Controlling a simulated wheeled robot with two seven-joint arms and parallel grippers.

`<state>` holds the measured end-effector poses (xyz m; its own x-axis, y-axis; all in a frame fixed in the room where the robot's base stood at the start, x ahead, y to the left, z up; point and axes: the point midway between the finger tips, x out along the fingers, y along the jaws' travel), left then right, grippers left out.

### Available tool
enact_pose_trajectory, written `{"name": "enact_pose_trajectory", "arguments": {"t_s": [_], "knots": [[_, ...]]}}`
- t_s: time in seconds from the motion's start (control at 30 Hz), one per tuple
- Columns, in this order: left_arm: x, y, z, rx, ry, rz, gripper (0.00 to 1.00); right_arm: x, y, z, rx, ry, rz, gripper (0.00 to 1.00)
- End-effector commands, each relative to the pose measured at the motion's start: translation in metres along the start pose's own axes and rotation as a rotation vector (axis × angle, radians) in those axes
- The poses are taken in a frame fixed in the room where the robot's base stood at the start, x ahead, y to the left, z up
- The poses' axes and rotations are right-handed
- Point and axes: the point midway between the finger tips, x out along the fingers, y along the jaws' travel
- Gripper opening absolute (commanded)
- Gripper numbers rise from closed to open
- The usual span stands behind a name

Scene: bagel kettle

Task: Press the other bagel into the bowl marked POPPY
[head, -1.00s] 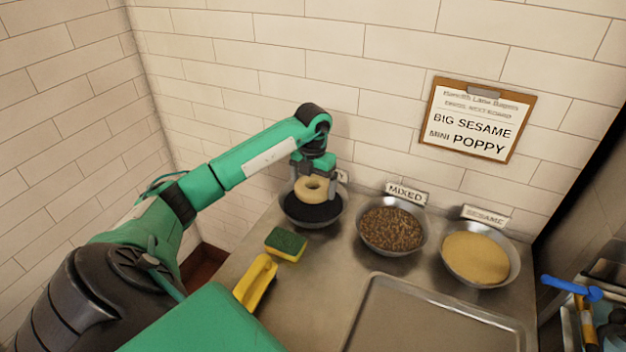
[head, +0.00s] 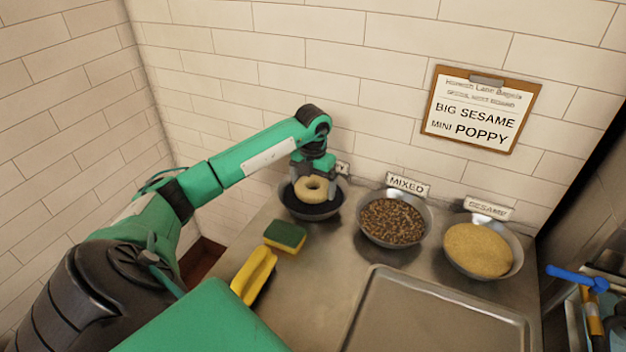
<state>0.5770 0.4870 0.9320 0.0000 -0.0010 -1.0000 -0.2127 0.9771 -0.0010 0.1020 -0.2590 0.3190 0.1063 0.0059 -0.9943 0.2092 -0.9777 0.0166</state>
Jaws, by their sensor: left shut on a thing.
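A pale bagel (head: 310,188) is held in my left gripper (head: 312,180), which is shut on it. The bagel is low over the leftmost bowl (head: 328,208), which holds dark, nearly black seeds. I cannot tell whether the bagel touches the seeds. The label behind that bowl (head: 343,168) is mostly hidden by my gripper; only a final Y shows. My right gripper is not in view.
The bowl labelled MIXED (head: 393,243) and the bowl labelled SESAME (head: 516,271) stand to the right. A sponge (head: 285,236), a yellow-handled thing (head: 254,275) and an empty metal tray (head: 430,320) lie in front. A clipboard (head: 481,112) hangs on the tiled wall.

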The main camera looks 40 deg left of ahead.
Motion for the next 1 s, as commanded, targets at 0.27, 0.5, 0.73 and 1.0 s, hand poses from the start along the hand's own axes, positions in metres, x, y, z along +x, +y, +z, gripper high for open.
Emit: {"name": "enact_pose_trajectory", "arguments": {"t_s": [0.27, 0.5, 0.73, 1.0], "knots": [[0.0032, 0.0001, 0.0001, 0.0, 0.0, 0.0, 0.7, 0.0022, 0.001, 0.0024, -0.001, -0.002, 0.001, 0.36], [0.006, 0.0002, 0.0001, 0.0, 0.0, 0.0, 0.7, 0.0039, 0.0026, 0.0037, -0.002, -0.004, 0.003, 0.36], [0.0072, 0.0001, 0.0001, 0.0, 0.0, 0.0, 0.7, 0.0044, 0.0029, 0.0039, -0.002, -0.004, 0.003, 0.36], [0.0073, 0.0, 0.0001, 0.0, 0.0, 0.0, 0.7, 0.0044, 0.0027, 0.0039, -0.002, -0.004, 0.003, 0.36]]}}
